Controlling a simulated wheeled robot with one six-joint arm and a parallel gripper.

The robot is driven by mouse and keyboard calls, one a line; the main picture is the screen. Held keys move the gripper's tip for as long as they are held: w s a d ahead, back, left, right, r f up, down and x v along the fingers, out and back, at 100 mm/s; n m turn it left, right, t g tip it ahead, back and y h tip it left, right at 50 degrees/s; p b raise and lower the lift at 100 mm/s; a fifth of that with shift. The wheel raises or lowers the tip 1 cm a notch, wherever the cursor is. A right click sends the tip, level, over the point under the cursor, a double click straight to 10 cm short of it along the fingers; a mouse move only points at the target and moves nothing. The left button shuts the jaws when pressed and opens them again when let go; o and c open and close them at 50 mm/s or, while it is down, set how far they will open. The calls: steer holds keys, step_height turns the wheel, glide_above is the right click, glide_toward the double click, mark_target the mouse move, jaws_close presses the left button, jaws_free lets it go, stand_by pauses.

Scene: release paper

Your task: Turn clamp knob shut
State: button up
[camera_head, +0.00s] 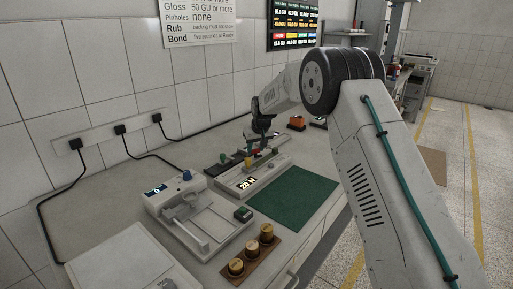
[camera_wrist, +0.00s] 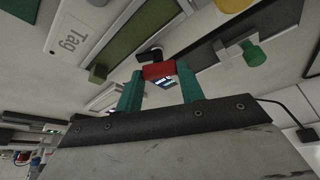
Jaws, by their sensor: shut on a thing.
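My gripper (camera_head: 257,147) reaches down over a pale bench device (camera_head: 232,187) with a lit display. In the wrist view, the two teal fingers of my gripper (camera_wrist: 160,78) are closed on the sides of a small red knob (camera_wrist: 158,70), which looks like the clamp knob. A short black piece (camera_wrist: 150,54) sits just beyond it. In the head view the red knob is small, and the arm partly hides its surroundings. I cannot tell how far the knob is turned.
A green knob (camera_wrist: 252,53) and a yellow round part (camera_wrist: 232,5) are near my gripper. A green mat (camera_head: 293,198) lies right of the device. A white instrument (camera_head: 195,215) and several brass weights on a wooden base (camera_head: 252,262) stand nearer.

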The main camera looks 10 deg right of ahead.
steer(key=m+h, duration=0.1)
steer(key=m, duration=0.2)
steer(key=m+h, duration=0.1)
steer(key=m, duration=0.2)
steer(key=shift+w+a+h, duration=0.1)
steer(key=shift+a+h, duration=0.1)
steer(key=shift+h, duration=0.1)
steer(key=m+g, duration=0.1)
steer(key=m, duration=0.2)
steer(key=m+h, duration=0.1)
steer(key=m, duration=0.2)
steer(key=shift+w+a+g+h, duration=0.1)
steer(key=shift+g+h, duration=0.2)
steer(key=shift+g, duration=0.1)
steer(key=shift+m, duration=0.3)
steer(key=o, duration=1)
steer(key=shift+r, duration=0.1)
steer(key=v, duration=0.7)
steer(key=shift+a+r, duration=0.2)
steer(key=shift+r, duration=0.05)
steer(key=shift+r, duration=0.1)
